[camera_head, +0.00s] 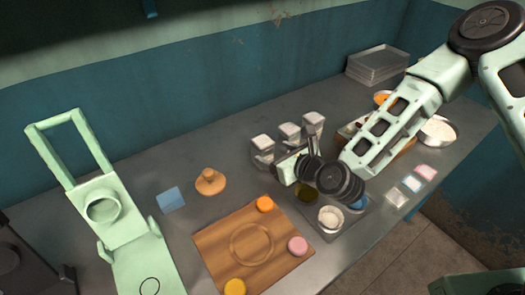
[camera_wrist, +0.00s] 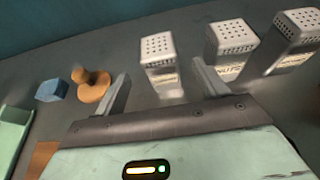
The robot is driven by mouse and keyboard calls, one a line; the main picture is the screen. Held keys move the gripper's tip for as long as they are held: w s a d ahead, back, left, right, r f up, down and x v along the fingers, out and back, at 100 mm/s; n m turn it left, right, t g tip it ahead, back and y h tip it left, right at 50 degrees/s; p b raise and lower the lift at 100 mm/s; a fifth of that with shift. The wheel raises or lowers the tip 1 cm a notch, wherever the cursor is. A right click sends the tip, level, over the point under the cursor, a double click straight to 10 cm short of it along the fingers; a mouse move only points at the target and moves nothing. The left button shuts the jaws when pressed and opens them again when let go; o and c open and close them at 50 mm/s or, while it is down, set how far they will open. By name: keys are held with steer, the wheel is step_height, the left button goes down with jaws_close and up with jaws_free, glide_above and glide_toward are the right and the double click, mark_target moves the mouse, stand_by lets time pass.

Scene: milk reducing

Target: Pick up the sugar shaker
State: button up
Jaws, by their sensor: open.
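Three shakers with perforated white tops stand in a row on the grey counter: left (camera_head: 262,146), middle (camera_head: 289,133) and right (camera_head: 313,123). In the wrist view they are left (camera_wrist: 160,62), middle (camera_wrist: 230,42) and right (camera_wrist: 296,38). Their labels are partly hidden or blurred, so I cannot tell which one holds sugar. My gripper (camera_wrist: 160,70) is open and empty. In the wrist view the left shaker shows between its two fingers, a little beyond them. The right finger overlaps the view near the middle shaker. In the head view my gripper (camera_head: 288,158) is in front of the row.
A wooden board (camera_head: 225,248) with coloured discs, a wooden stamp-like piece (camera_head: 210,181) and a blue block (camera_head: 171,199) lie to the left. A tray of small bowls (camera_head: 322,236) sits below my wrist. A pale green press (camera_head: 125,225) stands far left.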

mark_target(268, 151)
steer(key=shift+p+x, duration=1.25)
steer(key=shift+x, duration=2.3)
steer(key=shift+d+f, duration=0.1)
steer(key=c, duration=1.2)
